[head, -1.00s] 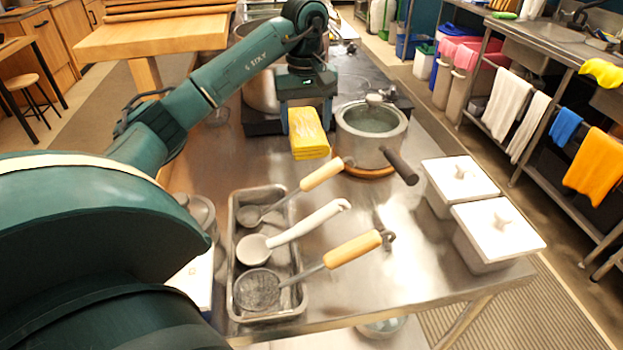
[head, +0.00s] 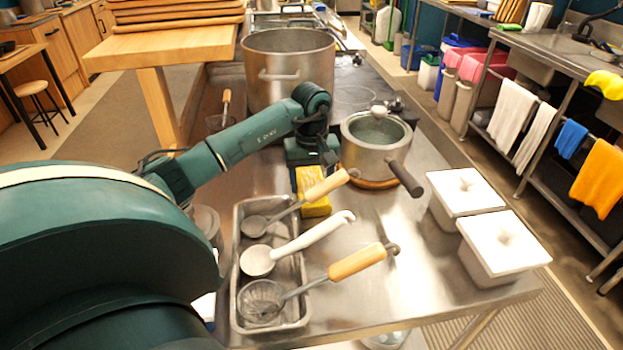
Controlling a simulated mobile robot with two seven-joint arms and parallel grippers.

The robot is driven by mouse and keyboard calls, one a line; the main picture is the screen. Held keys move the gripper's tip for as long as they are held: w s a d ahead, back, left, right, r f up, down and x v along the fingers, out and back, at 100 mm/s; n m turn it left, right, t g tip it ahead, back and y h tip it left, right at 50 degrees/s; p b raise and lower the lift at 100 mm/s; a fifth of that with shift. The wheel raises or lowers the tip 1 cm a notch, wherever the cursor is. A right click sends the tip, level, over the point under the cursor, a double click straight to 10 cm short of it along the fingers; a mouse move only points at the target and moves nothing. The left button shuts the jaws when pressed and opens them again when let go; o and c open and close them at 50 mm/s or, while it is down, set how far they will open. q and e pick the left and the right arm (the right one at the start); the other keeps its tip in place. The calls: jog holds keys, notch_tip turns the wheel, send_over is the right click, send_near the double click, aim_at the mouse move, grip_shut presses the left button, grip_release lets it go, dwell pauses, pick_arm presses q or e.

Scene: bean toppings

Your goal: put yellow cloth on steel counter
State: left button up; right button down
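The yellow cloth (head: 316,208) is a folded block at the middle of the steel counter (head: 345,235), low over or touching its surface; I cannot tell which. It lies between the utensil tray and the lidded pot, partly behind a wooden ladle handle. My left gripper (head: 308,176) comes down onto the cloth's far end and appears shut on it. The fingertips are mostly hidden. My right gripper is not in view.
A steel tray (head: 238,290) with several ladles stands in front, handles sticking out rightward. A lidded pot (head: 372,158) stands right of the cloth. Two white-lidded containers (head: 466,190) stand at right. A large pot (head: 288,75) is behind my arm. Counter between tray and containers is clear.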

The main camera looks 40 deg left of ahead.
aim_at(311, 185)
pick_arm(q)
jog(key=shift+f, duration=0.1)
jog(key=shift+f, duration=0.15)
jog(key=o, duration=1.1)
jog(key=shift+r, duration=0.4)
notch_tip(311, 185, up, 12)
jog(key=shift+f+b, duration=0.15)
jog(key=shift+b, duration=0.15)
